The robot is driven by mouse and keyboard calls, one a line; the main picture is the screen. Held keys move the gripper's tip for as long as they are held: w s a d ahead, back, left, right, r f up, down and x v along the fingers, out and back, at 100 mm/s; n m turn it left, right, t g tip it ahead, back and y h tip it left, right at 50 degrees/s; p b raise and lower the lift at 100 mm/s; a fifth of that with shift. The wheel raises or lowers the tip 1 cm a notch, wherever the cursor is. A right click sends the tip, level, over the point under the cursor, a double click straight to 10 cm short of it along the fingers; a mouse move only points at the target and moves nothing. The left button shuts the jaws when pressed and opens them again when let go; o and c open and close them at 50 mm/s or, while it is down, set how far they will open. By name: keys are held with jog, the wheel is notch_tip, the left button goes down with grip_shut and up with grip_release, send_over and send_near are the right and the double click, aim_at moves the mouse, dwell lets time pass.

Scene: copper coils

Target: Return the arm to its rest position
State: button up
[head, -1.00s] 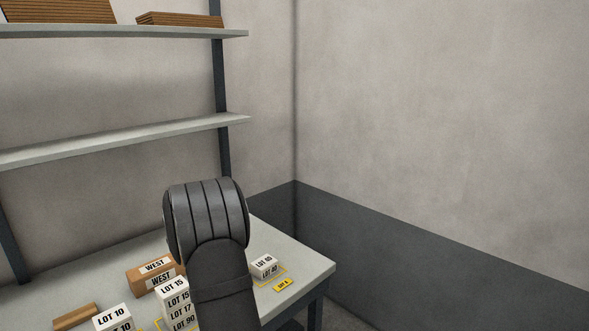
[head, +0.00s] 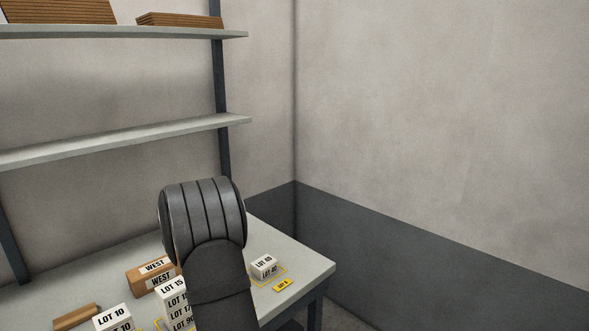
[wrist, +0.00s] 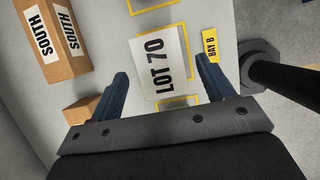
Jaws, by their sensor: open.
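My gripper (wrist: 163,88) shows in the wrist view with its two blue fingers spread apart. It is open and nothing is between the fingertips except the view down to a white box marked LOT 70 (wrist: 160,62) beyond them. That box lies by a yellow outline on the table, left of a yellow BAY B label (wrist: 210,44). In the head view my arm rises over the table, and the gripper itself is not in sight there.
A SOUTH box (wrist: 55,45) shows in the wrist view. Shelves (head: 120,138) stand behind.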

jog(key=v, duration=0.9)
jog(key=x, duration=1.2)
jog(key=shift+r, duration=0.1)
notch_tip(320, 180, up, 4)
jog(key=shift+f, duration=0.15)
jog(key=s+d+r, duration=0.2)
jog(key=d+r, duration=0.5)
jog(key=d, duration=0.4)
jog(key=w+d+f, duration=0.5)
jog(key=w+d, duration=0.4)
jog(key=d, duration=0.2)
jog(key=w+a+f, duration=0.1)
jog(key=a+f, duration=0.1)
jog(key=a, duration=0.1)
jog(key=w+a+f, duration=0.1)
jog(key=a+f, duration=0.1)
jog(key=a, duration=0.1)
jog(key=w+a+f, duration=0.2)
jog(key=a, duration=0.2)
jog(key=shift+w+a+f, duration=0.1)
jog(key=shift+f, duration=0.3)
jog(key=shift+w+a+f, duration=0.1)
jog(key=shift+a+f, duration=0.05)
jog(key=shift+f, duration=0.4)
jog(key=shift+a+f, duration=0.1)
jog(key=shift+f, duration=1.1)
